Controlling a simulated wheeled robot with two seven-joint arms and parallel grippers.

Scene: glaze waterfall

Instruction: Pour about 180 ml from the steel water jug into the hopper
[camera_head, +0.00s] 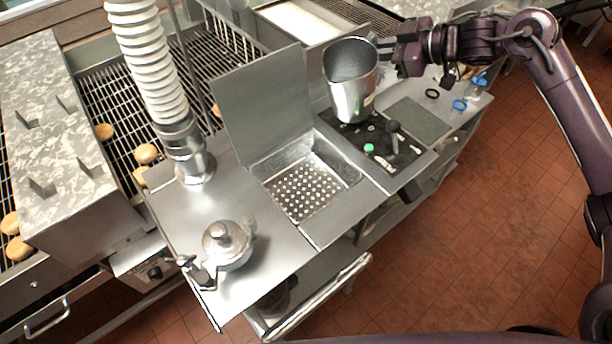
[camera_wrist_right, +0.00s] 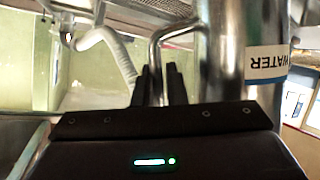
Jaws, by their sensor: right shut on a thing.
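The steel water jug (camera_head: 352,92) is at the upper middle of the head view, close to upright, mouth up. Its base appears above the black panel, right of the hopper; whether it touches is unclear. My right gripper (camera_head: 385,52) is shut on the jug's handle. In the right wrist view the gripper's dark fingers (camera_wrist_right: 160,85) straddle the handle (camera_wrist_right: 155,60), beside the jug body (camera_wrist_right: 222,60) with its WATER label (camera_wrist_right: 267,62). The water level cannot be made out. The hopper (camera_head: 262,172) is an open steel basin with a perforated floor. My left gripper is out of view.
A raised steel lid (camera_head: 262,100) stands behind the hopper. A white corrugated hose (camera_head: 148,60) comes down at left. A lidded steel pot (camera_head: 228,246) sits at the front. A black panel (camera_head: 385,155) with a green button lies right of the hopper.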

